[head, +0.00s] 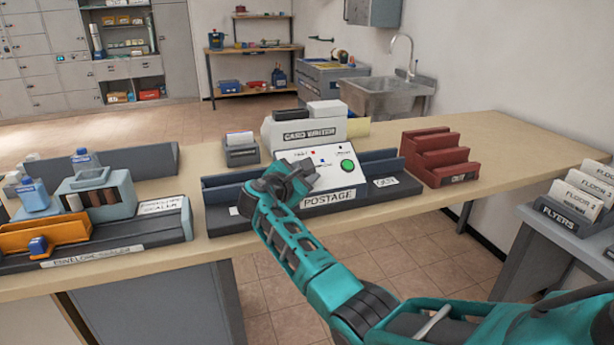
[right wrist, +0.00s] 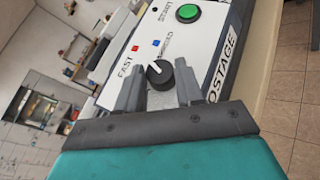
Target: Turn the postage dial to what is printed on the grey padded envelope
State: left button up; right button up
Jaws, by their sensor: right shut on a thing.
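The postage machine (head: 335,168) stands on the counter, with a POSTAGE label on its front and a white sloped panel. Its black dial (right wrist: 160,77) has a white pointer, which leans toward the FAST label and red mark (right wrist: 135,47) rather than the blue mark (right wrist: 156,42). My right gripper (right wrist: 158,88) is shut on the dial, one finger on each side. In the head view my right gripper (head: 304,176) covers the dial. I cannot make out a grey padded envelope or its print. My left gripper is not in view.
A green button (right wrist: 187,12) is on the panel, also in the head view (head: 347,165). The envelope sealer (head: 100,245) stands to the left, a red stepped rack (head: 440,158) to the right, and the card writer (head: 300,130) behind. The counter's right end is clear.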

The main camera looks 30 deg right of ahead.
jog(key=shift+w+r+m+g+b, duration=0.1)
jog(key=shift+w+m+g+b, duration=0.1)
jog(key=shift+m+g, duration=0.35)
jog(key=shift+w+m+g+b, duration=0.1)
jog(key=shift+m+g+b, duration=0.1)
jog(key=shift+m+g, duration=0.35)
jog(key=shift+m+g+b, duration=0.55)
jog(key=shift+m+g, duration=0.25)
jog(key=shift+w+m+g+b, duration=0.1)
jog(key=shift+m+g+b, duration=0.6)
jog(key=shift+b, duration=0.2)
jog(key=m+b, duration=0.1)
jog(key=b, duration=0.2)
jog(key=shift+w+a+g+y, duration=0.1)
jog(key=shift+w+g+y, duration=0.1)
jog(key=shift+g+y, duration=0.2)
jog(key=shift+r+b, duration=0.1)
jog(key=shift+b, duration=1.1)
jog(key=shift+r+m+g+b, duration=0.15)
jog(key=shift+m+g+b, duration=0.3)
jog(key=shift+b, duration=0.4)
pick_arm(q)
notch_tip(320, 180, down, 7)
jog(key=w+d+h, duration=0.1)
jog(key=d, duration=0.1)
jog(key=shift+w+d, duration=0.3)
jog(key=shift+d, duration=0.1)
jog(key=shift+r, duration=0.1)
pick_arm(e)
jog(key=shift+r, duration=0.1)
